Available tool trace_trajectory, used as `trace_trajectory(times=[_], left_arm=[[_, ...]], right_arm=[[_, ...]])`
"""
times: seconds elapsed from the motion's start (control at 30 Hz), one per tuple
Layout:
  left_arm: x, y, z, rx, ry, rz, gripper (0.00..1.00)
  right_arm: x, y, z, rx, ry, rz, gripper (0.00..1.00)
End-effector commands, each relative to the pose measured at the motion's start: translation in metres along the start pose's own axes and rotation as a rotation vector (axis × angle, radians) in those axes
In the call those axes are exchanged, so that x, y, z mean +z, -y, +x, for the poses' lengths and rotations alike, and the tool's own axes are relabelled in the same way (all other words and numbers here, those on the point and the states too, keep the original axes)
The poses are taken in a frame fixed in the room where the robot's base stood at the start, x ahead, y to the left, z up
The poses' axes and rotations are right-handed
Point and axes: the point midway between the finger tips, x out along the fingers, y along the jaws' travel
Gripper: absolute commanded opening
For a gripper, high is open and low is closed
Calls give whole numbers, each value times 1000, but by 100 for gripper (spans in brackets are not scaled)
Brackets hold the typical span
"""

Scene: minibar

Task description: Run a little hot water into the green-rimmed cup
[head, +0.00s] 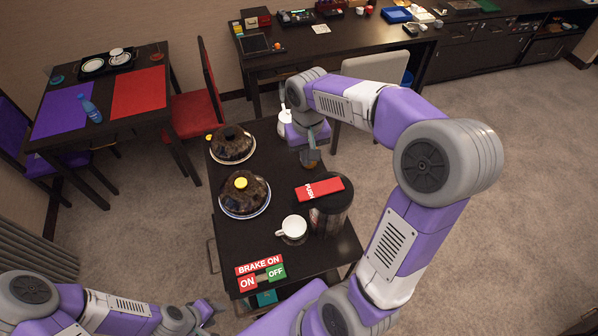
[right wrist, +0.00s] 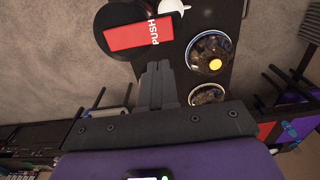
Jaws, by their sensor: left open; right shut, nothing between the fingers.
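A white cup (head: 293,226) stands on the dark trolley close beside the dispenser; I cannot make out a green rim. Part of it shows at the top of the right wrist view (right wrist: 172,5). The dark dispenser (head: 330,216) has a red top plate marked PUSH (head: 320,189), also large in the right wrist view (right wrist: 138,35). My right gripper (head: 311,163) is shut and empty, over the trolley behind the dispenser. Its fingers (right wrist: 158,70) show just below the red plate in the wrist view. My left gripper (head: 212,310) is open and empty, low at the trolley's near left.
Two dark domes on plates, one near (head: 243,193) and one far (head: 231,143), stand along the trolley's left side. A brake sign (head: 260,266) is at its near end. A white bottle-like thing (head: 284,115) is by my right wrist. A dining table (head: 105,75) is at left.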

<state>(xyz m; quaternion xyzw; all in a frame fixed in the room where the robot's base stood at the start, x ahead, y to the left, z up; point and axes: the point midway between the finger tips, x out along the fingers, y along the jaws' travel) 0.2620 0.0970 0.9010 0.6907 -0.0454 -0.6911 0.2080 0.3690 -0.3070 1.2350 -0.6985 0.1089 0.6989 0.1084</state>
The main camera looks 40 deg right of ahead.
Motion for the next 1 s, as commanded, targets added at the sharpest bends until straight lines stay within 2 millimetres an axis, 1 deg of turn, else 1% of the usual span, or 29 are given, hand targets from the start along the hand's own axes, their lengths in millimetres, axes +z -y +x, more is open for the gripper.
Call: trace_trajectory(times=[0.27, 0.37, 0.47, 0.8, 1.0], left_arm=[[0, 1, 1, 0, 1, -1, 43], [0, 1, 1, 0, 1, 0, 43], [0, 1, 1, 0, 1, 0, 43], [0, 1, 2, 0, 0, 0, 43], [0, 0, 0, 0, 0, 0, 43]], right_arm=[[0, 0, 3, -1, 1, -1, 0], [0, 0, 9, 0, 3, -1, 0], [1, 0, 23, -1, 6, -1, 0], [1, 0, 96, 0, 8, -2, 0], [1, 1, 127, -2, 5, -2, 0]])
